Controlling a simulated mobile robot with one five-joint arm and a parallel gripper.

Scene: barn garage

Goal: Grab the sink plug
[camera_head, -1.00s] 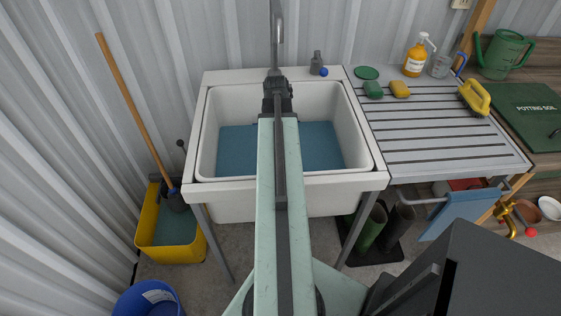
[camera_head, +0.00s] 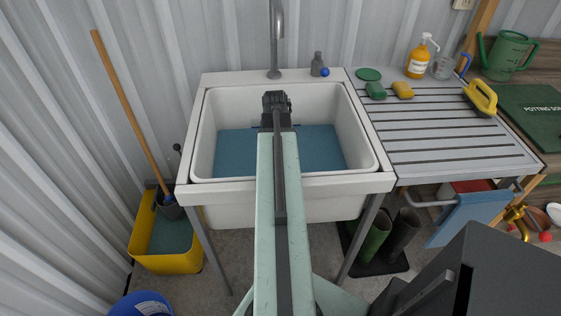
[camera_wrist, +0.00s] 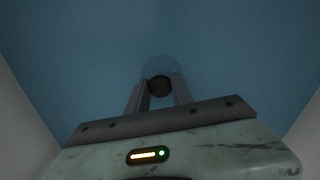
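The sink (camera_head: 372,158) is a white basin with blue water (camera_head: 235,155) in it. My arm reaches over its front rim, and my gripper (camera_head: 277,100) appears over the basin in the head view. In the wrist view, a small dark round piece (camera_wrist: 159,86), apparently the sink plug, sits against a faint paler ring (camera_wrist: 160,64) in the blue. My gripper (camera_wrist: 158,90) points at it with its two fingers apart, one on each side of the dark piece. I cannot tell whether they touch it. The plug is hidden behind my arm in the head view.
A slatted drainboard (camera_head: 440,135) to the right holds sponges and a soap bottle (camera_head: 420,57). A yellow bucket (camera_head: 165,262) stands at lower left.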

